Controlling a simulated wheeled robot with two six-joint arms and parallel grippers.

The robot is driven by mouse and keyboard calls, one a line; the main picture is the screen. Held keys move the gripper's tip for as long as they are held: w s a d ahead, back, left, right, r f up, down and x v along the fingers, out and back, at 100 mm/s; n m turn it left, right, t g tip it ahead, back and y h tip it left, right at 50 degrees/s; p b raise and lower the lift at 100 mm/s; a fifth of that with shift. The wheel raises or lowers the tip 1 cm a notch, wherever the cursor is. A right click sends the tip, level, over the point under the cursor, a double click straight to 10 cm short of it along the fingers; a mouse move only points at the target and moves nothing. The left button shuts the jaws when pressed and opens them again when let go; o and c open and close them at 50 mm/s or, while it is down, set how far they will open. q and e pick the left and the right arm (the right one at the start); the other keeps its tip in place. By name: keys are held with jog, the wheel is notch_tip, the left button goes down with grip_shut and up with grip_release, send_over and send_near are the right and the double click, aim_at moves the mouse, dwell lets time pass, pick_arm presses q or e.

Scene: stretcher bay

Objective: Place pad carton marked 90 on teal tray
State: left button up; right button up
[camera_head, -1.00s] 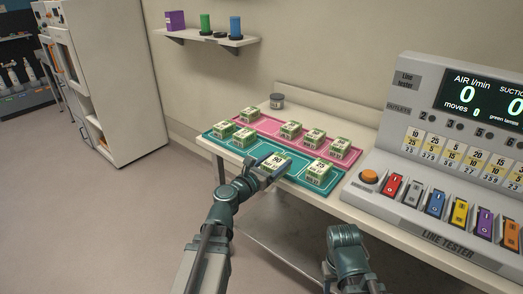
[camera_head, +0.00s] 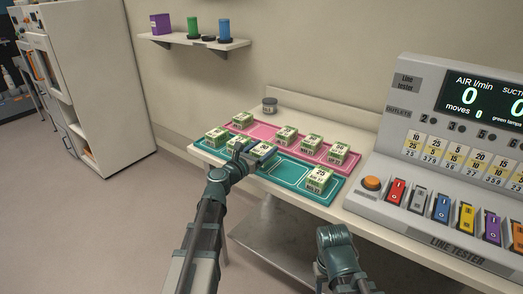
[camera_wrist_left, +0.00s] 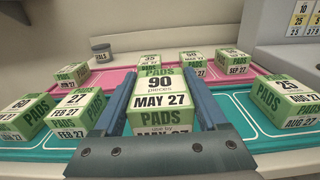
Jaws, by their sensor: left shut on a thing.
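The pad carton marked 90 (camera_wrist_left: 162,92) is green and white and sits between the two blue fingers of my left gripper (camera_wrist_left: 162,100) in the left wrist view. In the head view my left gripper (camera_head: 252,153) is shut on this carton (camera_head: 263,149), over the left-middle part of the teal tray (camera_head: 291,171). I cannot tell whether the carton touches the tray. The teal tray has outlined spaces, with bare ones right of the carton. A carton marked 25 (camera_head: 319,179) stands at its right end. My right arm shows at the bottom, but its fingers do not.
The pink tray (camera_head: 262,130) lies behind the teal one and bears several cartons. More cartons (camera_wrist_left: 75,110) stand close to the left of my left gripper. A grey jar (camera_head: 269,105) stands at the back. The line tester (camera_head: 440,190) bounds the right side.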

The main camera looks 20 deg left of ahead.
aim_at(262, 143)
pick_arm(q)
jog(key=shift+w+a+f, duration=0.1)
jog(key=shift+w+a, duration=0.15)
jog(key=shift+w, duration=0.55)
jog(key=shift+w+a+f, duration=0.1)
jog(key=shift+w+a, duration=0.15)
jog(key=shift+w, duration=0.5)
jog(key=shift+w+a+f+b, duration=0.25)
jog(key=shift+w+b, duration=0.1)
jog(key=shift+w, duration=0.15)
jog(key=shift+w+a+f+b, duration=0.15)
jog(key=shift+w+f+b, duration=0.15)
jog(key=shift+w, duration=0.2)
notch_tip(262, 143, down, 3)
jog(key=b, duration=0.2)
jog(key=shift+s+r+b, duration=0.15)
jog(key=shift+b, duration=0.25)
jog(key=shift+r, duration=0.1)
jog(key=o, duration=1.1)
jog(key=shift+f, duration=0.2)
jog(key=o, duration=0.4)
